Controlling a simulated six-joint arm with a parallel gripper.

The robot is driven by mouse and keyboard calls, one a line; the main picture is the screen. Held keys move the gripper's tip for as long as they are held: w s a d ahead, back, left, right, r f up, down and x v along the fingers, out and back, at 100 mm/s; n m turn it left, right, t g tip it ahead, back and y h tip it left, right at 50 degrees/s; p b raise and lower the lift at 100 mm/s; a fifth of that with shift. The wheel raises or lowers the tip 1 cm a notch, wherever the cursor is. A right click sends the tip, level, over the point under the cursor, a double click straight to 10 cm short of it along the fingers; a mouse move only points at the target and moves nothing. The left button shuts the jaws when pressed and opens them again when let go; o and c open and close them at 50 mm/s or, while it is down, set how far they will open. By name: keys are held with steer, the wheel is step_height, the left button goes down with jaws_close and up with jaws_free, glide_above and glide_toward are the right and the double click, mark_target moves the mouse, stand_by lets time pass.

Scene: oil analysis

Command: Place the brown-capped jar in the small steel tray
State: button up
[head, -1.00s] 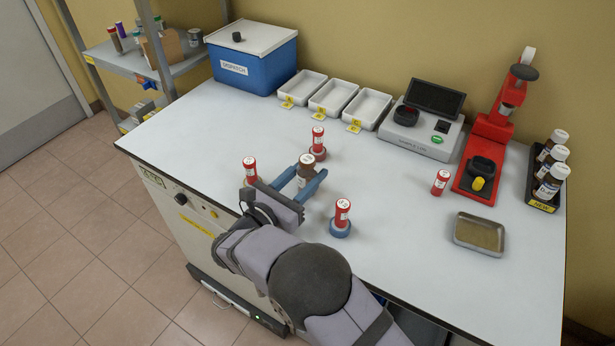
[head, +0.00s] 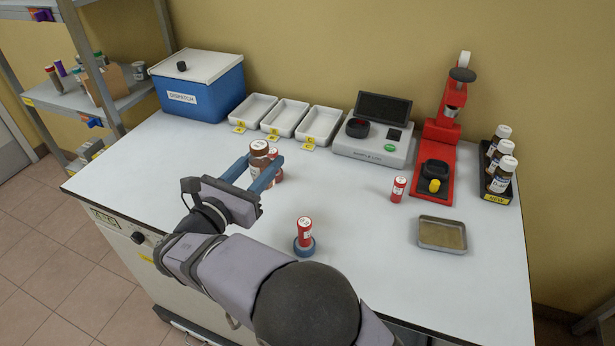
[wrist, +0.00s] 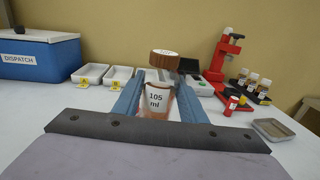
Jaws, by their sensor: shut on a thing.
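The brown-capped jar (head: 260,159) is held upright between the blue fingers of my gripper (head: 256,172). In the wrist view the jar (wrist: 157,101) shows a white label reading "105 ml", with its brown cap (wrist: 165,60) on top. My gripper is shut on the jar, above the left-middle part of the bench. The small steel tray (head: 425,246) lies empty on the right side of the bench, well to the right of the jar; it also shows in the wrist view (wrist: 287,139).
A red vial (head: 398,189) stands left of the steel tray. Behind are white trays (head: 287,132), an analyser (head: 345,153), a red press (head: 441,143) and a rack of bottles (head: 511,195).

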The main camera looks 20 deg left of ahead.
steer(key=shift+w+d, duration=0.1)
steer(key=shift+w+d, duration=0.2)
steer(key=shift+w, duration=0.1)
steer(key=w+d+r+m+g+h+b, duration=0.1)
steer(key=w+d+r+m+h, duration=0.2)
steer(key=d, duration=0.4)
steer(key=w+d+r+h+b, duration=0.2)
steer(key=w+d, duration=0.3)
steer(key=d, duration=0.2)
steer(key=w+d+r+m+g+h+b, duration=0.1)
steer(key=w+d+r+m+h, duration=0.2)
steer(key=d, duration=0.5)
steer(key=g+b, duration=0.1)
steer(key=b, duration=0.1)
glide_above(441, 236)
step_height(441, 236, down, 8)
steer(key=shift+f, duration=4.65)
